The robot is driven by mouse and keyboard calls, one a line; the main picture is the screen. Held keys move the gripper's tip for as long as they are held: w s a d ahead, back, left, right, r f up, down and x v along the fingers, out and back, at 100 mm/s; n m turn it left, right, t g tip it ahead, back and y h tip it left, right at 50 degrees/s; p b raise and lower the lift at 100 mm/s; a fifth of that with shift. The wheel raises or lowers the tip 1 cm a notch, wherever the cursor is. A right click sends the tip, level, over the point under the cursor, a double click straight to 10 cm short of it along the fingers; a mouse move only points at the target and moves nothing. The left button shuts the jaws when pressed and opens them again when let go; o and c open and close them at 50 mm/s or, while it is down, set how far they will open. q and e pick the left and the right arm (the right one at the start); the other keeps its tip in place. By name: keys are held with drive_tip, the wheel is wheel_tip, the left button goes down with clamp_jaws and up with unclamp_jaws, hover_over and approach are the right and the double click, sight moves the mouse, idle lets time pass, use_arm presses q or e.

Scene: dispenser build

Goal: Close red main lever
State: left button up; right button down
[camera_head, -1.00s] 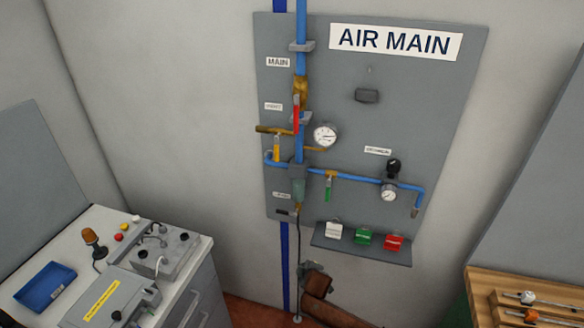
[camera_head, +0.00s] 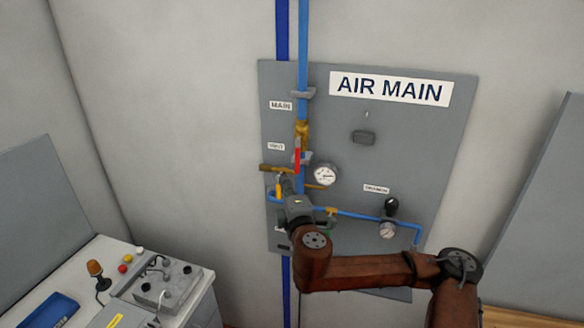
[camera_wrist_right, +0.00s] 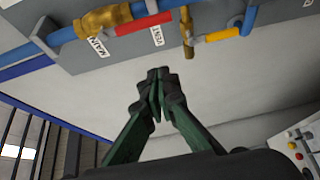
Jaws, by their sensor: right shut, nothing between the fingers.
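The red main lever (camera_head: 297,160) hangs down along the vertical blue pipe, below the brass valve (camera_head: 302,131) by the MAIN label. In the right wrist view the red lever (camera_wrist_right: 144,24) lies along the pipe beside the brass valve body (camera_wrist_right: 103,20). My right gripper (camera_wrist_right: 157,75) is shut and empty, with its fingertips together, apart from the lever. In the head view my right gripper (camera_head: 285,186) is in front of the board below the red lever, by the yellow lever (camera_head: 278,192); its fingers are hard to make out. My left gripper is in neither view.
A round gauge (camera_head: 325,175) sits right of the red lever. The brass vent branch (camera_head: 274,168) and yellow lever are close to my right gripper. A bench (camera_head: 68,275) with devices stands at left.

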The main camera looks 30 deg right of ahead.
sight(298, 156)
drive_tip(key=shift+w+d, duration=0.1)
drive_tip(key=shift+w, duration=0.05)
drive_tip(key=w+d+p, duration=0.2)
drive_tip(key=w+d, duration=0.4)
drive_tip(key=shift+w, duration=0.4)
drive_tip(key=shift+s+d, duration=0.1)
drive_tip(key=shift+d, duration=0.05)
drive_tip(key=shift+p, duration=0.3)
